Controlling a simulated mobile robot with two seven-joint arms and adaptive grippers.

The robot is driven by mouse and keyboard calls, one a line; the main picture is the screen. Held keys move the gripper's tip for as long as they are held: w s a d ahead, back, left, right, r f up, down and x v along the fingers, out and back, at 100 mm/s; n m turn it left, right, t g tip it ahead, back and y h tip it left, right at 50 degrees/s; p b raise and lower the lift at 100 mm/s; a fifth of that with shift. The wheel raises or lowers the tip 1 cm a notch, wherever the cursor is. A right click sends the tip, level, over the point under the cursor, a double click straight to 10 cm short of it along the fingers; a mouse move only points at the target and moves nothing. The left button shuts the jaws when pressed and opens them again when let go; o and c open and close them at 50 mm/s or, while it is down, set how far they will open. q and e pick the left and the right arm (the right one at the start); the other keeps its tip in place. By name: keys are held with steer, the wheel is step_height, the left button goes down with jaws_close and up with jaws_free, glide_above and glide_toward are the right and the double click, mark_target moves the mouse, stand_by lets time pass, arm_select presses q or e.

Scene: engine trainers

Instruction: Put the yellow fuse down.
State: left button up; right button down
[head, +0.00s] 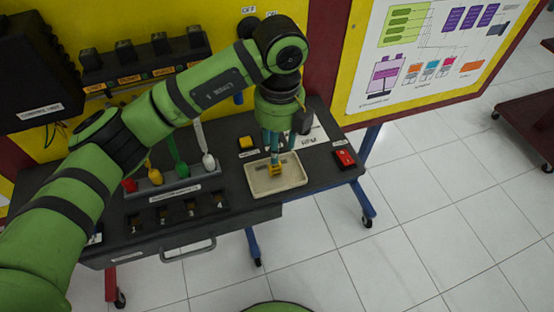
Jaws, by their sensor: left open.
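A small yellow piece, which looks like the yellow fuse (276,171), is at the beige tray (262,190) on the dark bench. My left gripper (275,164) points down over the tray with its fingertips right at the fuse. Its jaws are open, with the fuse between or just under the tips. I cannot tell whether the fuse rests on the tray floor or whether a finger touches it. My right gripper is not in view.
A grey rack (163,187) with coloured-topped items stands left, behind a row of dark slots. The tray's front part is bare.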

mark_target(278, 164)
arm_select(q)
steer(key=shift+d+r+b, duration=0.1)
steer(key=shift+r+b, duration=0.3)
steer(key=shift+r, duration=2)
